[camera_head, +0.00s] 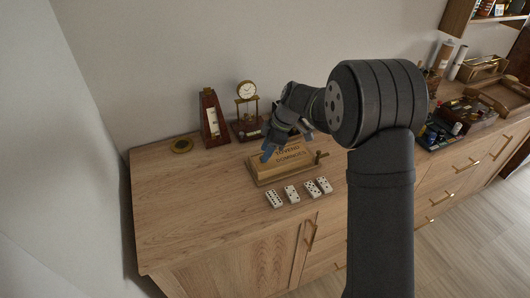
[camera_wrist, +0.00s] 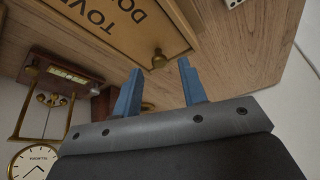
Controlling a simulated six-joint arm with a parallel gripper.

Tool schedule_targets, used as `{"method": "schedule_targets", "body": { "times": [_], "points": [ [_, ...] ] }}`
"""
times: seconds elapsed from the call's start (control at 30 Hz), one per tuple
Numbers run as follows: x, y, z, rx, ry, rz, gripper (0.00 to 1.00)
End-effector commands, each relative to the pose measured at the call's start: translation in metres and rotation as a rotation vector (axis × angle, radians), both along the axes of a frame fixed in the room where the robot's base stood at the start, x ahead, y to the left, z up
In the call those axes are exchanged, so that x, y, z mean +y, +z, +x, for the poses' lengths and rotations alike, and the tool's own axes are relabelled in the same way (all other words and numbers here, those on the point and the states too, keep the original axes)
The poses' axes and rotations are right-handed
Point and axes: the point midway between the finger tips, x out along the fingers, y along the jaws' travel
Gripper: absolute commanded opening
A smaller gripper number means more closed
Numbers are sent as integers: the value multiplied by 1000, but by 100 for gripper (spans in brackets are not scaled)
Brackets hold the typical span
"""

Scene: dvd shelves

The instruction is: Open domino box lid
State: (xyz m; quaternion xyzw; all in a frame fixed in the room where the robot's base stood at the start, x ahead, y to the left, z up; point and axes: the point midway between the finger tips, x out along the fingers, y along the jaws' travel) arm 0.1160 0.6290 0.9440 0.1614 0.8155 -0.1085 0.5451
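The wooden domino box (camera_head: 262,179) lies on the cabinet top, its lid lettered "TOVERO DOMINOES". The lid (camera_wrist: 150,22) looks closed and fills the top of the wrist view. A small brass knob (camera_wrist: 158,59) stands at the box's near end in that view. My gripper (camera_head: 270,153) is over the left part of the box in the head view, partly hiding it. In the wrist view my gripper (camera_wrist: 160,68) is open, its two blue fingers apart and pointing toward the knob. The knob shows in the gap between the fingertips; nothing is visibly held, and I cannot tell contact.
Several domino tiles (camera_head: 292,194) lie in front of the box. A brass handle (camera_head: 320,156) shows at its right end. A metronome (camera_head: 212,119) and a clock (camera_head: 247,92) stand behind. The left of the wooden top (camera_head: 185,210) is clear.

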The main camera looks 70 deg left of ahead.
Motion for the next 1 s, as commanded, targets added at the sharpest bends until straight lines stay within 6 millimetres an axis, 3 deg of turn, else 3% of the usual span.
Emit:
{"method": "schedule_targets", "body": {
  "times": [0.2,0.47,0.67,0.87,1.0],
  "points": [
    [2,-13,-5,0,0,0,39],
    [2,-14,-5,0,0,1,39],
    [2,-14,-5,0,0,1,0],
    [2,-14,-3,0,-1,1,0],
    [3,-14,19,-1,-4,2,0]
  ]
}}
